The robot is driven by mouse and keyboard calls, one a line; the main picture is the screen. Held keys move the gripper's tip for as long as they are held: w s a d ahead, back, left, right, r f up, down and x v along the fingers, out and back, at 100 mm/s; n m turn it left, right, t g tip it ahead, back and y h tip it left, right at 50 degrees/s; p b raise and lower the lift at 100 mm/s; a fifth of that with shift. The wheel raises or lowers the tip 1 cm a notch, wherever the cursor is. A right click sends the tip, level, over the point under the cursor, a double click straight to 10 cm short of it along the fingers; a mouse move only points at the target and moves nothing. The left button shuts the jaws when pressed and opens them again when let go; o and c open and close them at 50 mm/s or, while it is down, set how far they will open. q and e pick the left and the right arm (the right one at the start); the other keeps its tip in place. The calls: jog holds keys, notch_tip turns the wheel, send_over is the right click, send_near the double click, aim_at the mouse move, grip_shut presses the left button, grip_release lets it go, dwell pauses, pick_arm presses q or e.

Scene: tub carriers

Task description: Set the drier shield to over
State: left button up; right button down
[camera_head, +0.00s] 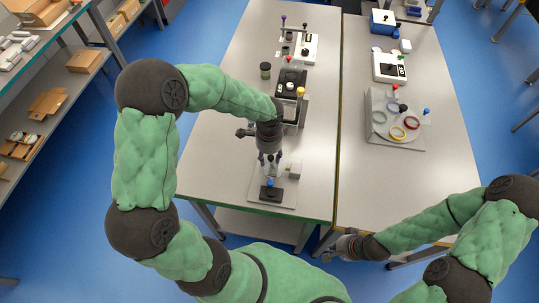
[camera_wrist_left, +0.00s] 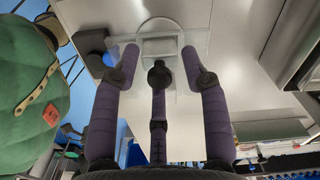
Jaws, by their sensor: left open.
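My left gripper (camera_head: 269,160) hangs over the near end of the left table, pointing down, above a pale base plate (camera_head: 288,200). The plate carries a black block, a blue knob (camera_head: 270,183) and a small white part (camera_head: 294,171). In the left wrist view my left gripper (camera_wrist_left: 160,62) has its fingers spread with nothing held. Beyond them are a clear panel (camera_wrist_left: 187,43) and a thin pale hoop. I cannot tell for certain which part is the drier shield, or its setting. My right gripper (camera_head: 338,249) is low beside the right table's near edge; its fingers are too small to read.
Behind my left gripper stand a dark device with a yellow knob (camera_head: 300,91), a dark jar (camera_head: 265,70) and a white device (camera_head: 306,50). The right table holds a clear tray with coloured rings (camera_head: 397,133) and a white box (camera_head: 389,66). Its near part is clear.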

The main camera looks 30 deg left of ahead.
aim_at(269, 156)
pick_arm(q)
notch_tip(269, 156, up, 12)
dwell(0.6)
jog(key=shift+f, duration=0.1)
dwell(0.4)
